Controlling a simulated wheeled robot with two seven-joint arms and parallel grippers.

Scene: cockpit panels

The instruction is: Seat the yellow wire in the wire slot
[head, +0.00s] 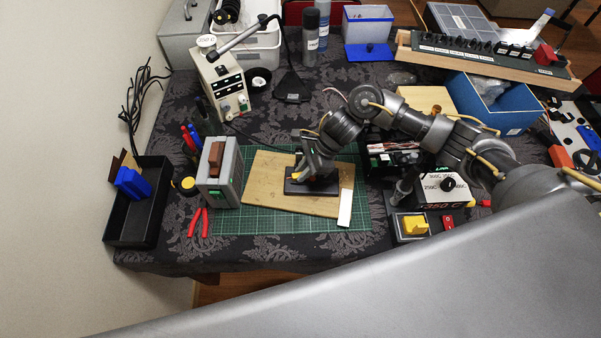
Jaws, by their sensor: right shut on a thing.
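My right gripper (304,173) reaches in from the right, pointing down over a small black block (325,187). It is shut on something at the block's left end. A bit of yellow (297,178) shows at its fingertips and looks like the yellow wire, but most of it is hidden or too small to make out. The block lies on a wooden board (265,198) on a green cutting mat (240,223). The wire slot cannot be told apart at this size; the gripper covers part of the block. My left gripper is not in view.
A grey box (222,188) with a brown top stands left of the board, with red pliers (198,222) before it. A white strip (345,207) lies at the board's right edge. A temperature-marked box (445,190) and yellow switch (413,226) stand farther right.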

